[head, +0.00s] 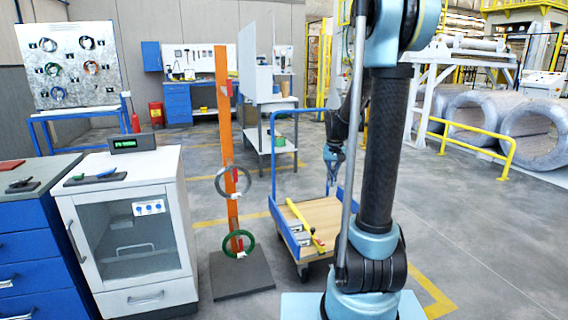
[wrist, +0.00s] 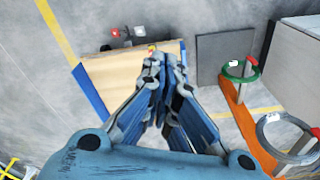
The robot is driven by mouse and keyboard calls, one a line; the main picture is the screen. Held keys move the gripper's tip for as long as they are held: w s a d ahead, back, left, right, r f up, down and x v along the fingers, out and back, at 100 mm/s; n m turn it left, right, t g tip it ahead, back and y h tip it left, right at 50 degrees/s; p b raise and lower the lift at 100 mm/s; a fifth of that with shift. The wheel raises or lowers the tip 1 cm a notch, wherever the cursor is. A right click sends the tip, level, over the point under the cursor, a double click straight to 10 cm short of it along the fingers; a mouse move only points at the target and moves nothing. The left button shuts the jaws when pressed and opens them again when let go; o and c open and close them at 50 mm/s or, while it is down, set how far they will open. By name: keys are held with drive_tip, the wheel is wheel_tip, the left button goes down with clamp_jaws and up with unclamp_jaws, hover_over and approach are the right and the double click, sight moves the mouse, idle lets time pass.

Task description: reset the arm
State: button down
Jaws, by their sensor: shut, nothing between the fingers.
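My arm rises at the right of the head view and bends over. My gripper (head: 333,168) hangs above the blue-railed trolley (head: 327,218), its fingers pointing down. In the wrist view my gripper (wrist: 163,62) has its fingers together with nothing between them. The trolley's wooden deck (wrist: 110,75) lies below it. An orange post (head: 224,120) stands on a dark base plate (head: 240,273) left of the trolley. A grey coil (head: 220,184) and a green coil (head: 247,246) hang on the post, apart from my gripper.
A white cabinet (head: 128,225) and a blue drawer unit (head: 30,245) stand at the left. A yellow-handled tool (head: 305,226) lies on the trolley. Large wrapped coils (head: 538,130) and a yellow rail (head: 470,140) are at the right. The floor (head: 500,250) at front right is clear.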

drive_tip(key=s+r, duration=0.3)
drive_tip(key=s, duration=1.5)
drive_tip(key=s+f+n+t, duration=0.1)
drive_tip(key=s+f, duration=0.5)
drive_tip(key=s, duration=0.7)
drive_tip(key=shift+s+f, duration=0.2)
drive_tip(key=shift+w+f, duration=0.2)
drive_tip(key=shift+w, duration=0.2)
